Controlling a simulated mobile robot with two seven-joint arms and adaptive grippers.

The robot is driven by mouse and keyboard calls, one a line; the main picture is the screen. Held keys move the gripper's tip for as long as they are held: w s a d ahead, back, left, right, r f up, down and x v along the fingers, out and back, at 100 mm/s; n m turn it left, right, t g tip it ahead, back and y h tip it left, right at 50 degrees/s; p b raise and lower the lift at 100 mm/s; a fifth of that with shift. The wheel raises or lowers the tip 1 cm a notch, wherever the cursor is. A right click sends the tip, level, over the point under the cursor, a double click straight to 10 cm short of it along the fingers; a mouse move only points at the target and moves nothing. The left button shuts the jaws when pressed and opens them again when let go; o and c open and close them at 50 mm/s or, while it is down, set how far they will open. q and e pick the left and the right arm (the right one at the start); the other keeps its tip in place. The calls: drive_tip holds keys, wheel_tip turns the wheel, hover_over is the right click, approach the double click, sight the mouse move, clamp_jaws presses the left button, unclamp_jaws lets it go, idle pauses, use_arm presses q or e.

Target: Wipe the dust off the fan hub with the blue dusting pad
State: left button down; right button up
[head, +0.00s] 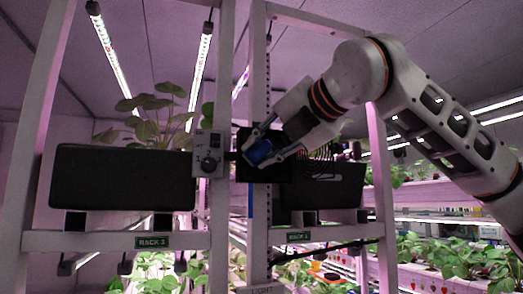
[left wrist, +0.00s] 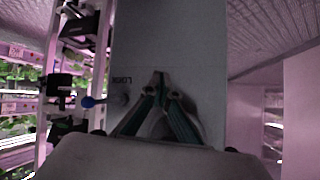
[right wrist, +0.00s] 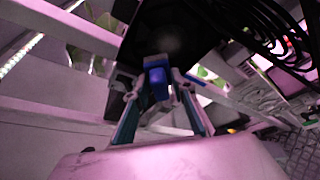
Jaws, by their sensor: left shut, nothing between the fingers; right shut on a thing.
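My right gripper (head: 262,148) comes in from the right and is shut on the blue dusting pad (head: 258,152). In the right wrist view the pad (right wrist: 157,82) sits between the fingertips. In front of it is a black square fan housing (right wrist: 150,25) with a greyish, dusty-looking patch, the fan hub (right wrist: 170,44). The pad overlaps the housing's near part in that view; I cannot tell whether they touch. In the head view the arm and pad partly cover the housing (head: 245,172). My left gripper (left wrist: 160,78) is shut and empty before a pale panel, outside the head view.
A grey control box with a knob (head: 208,155) is mounted left of the fan. Black troughs (head: 120,178) stand on the rack at both sides. Dark cables (head: 322,162) hang just right of the gripper. White rack posts (head: 221,90) stand close by.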

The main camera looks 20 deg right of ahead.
drive_tip(key=shift+w, duration=0.35)
drive_tip(key=shift+w, duration=0.5)
drive_tip(key=shift+d, duration=0.55)
drive_tip(key=d, duration=0.5)
drive_tip(key=shift+w+r+b, duration=0.1)
drive_tip(key=shift+w+b, duration=0.05)
drive_tip(key=shift+b, duration=0.25)
drive_tip(key=shift+a, duration=0.1)
